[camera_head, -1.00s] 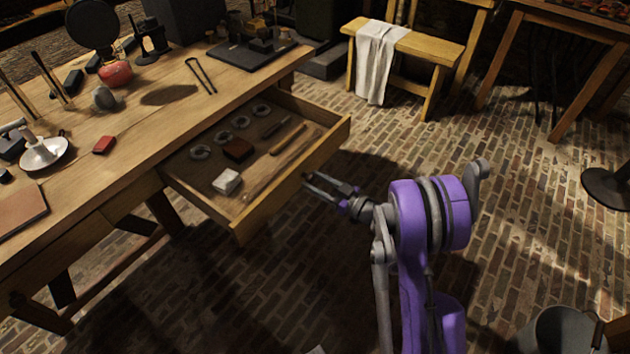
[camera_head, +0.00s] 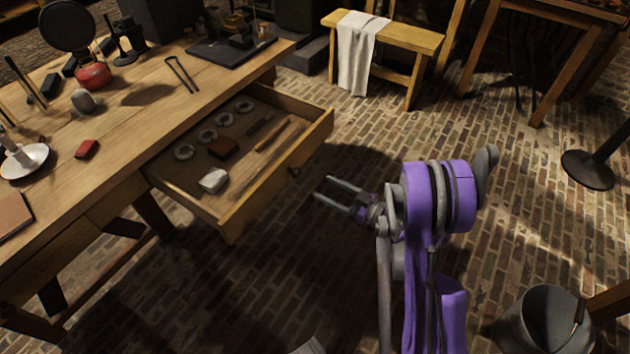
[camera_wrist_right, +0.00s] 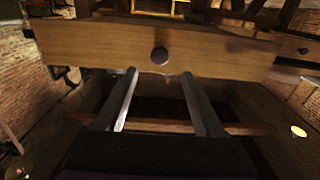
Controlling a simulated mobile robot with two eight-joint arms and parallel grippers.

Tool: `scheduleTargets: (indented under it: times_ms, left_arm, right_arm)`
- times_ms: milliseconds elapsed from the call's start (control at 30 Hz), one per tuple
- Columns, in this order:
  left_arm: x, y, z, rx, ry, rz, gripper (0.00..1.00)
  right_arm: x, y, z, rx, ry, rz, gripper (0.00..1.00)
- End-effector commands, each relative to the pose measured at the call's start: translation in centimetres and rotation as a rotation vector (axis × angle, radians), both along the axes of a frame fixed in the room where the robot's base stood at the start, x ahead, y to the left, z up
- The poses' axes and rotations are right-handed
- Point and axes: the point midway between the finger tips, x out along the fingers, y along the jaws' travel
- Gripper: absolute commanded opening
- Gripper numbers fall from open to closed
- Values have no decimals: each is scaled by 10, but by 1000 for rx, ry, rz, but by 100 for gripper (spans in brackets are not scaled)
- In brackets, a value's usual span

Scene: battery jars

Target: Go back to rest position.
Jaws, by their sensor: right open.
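My right gripper (camera_head: 340,194) is open and empty, above the brick floor just to the right of the open drawer. Its arm comes up from the bottom of the head view. In the right wrist view its two fingers (camera_wrist_right: 158,100) are spread apart, with the drawer front (camera_wrist_right: 140,48) and its round knob (camera_wrist_right: 160,56) beyond them. The fingers do not hold the knob. The drawer (camera_head: 265,190) stands pulled out from the workbench. My left gripper does not show in either view.
The workbench (camera_head: 120,155) fills the left, with a red-based round object, saucer and tools on it. The drawer holds several rings, a white block and a brown block. A bench with a white cloth (camera_head: 358,55) stands behind. A bucket (camera_head: 545,322) is at the lower right. Brick floor is open between.

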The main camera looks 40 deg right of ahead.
Motion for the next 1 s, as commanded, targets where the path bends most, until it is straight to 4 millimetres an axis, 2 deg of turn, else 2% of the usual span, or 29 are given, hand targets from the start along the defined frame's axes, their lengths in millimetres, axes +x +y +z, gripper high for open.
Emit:
scheduleTargets:
  times_ms: [200,767,867,1000]
  left_arm:
    - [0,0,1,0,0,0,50]
    - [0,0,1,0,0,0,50]
    - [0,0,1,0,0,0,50]
    - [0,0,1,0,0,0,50]
  right_arm:
    - [-14,-5,0,1,0,0,71]
    - [-13,-5,1,0,-2,-2,71]
    - [-5,-4,14,-5,-25,-35,71]
    - [21,-4,57,-25,-88,-178,71]
